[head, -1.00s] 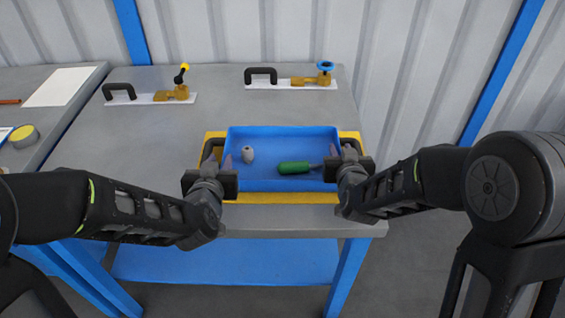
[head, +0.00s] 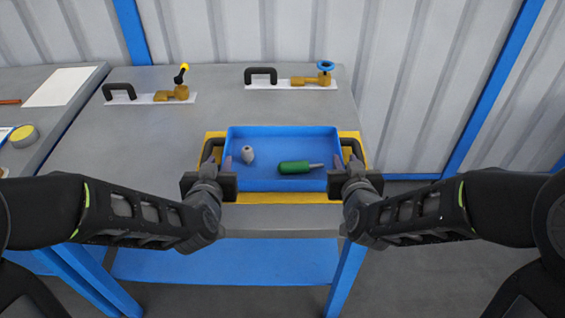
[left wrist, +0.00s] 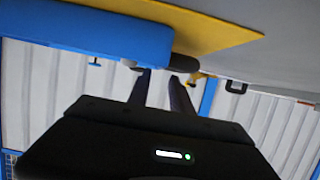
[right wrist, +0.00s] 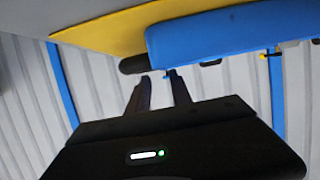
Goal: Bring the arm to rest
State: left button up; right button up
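A blue tray (head: 285,184) with black handles at its left and right ends stands on a yellow mat (head: 272,198) on the grey bench. A green-handled tool (head: 295,168) and a small pale grey piece (head: 248,154) lie in the tray. My left gripper (head: 218,166) is at the left handle (head: 212,147), and my right gripper (head: 347,166) is at the right handle (head: 355,148). In the left wrist view the fingers (left wrist: 161,73) stand apart with nothing between them. In the right wrist view the fingers (right wrist: 157,76) are also apart and empty, close to the handle (right wrist: 133,65).
Behind the tray lie two white plates with black grips and brass valves, one with a yellow-tipped lever (head: 182,74), one with a blue wheel (head: 325,66). A side table at left holds white paper (head: 65,87) and a yellow-topped round item (head: 23,135). A corrugated wall stands behind.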

jog(key=shift+s+r, duration=0.1)
jog(key=shift+s, duration=0.25)
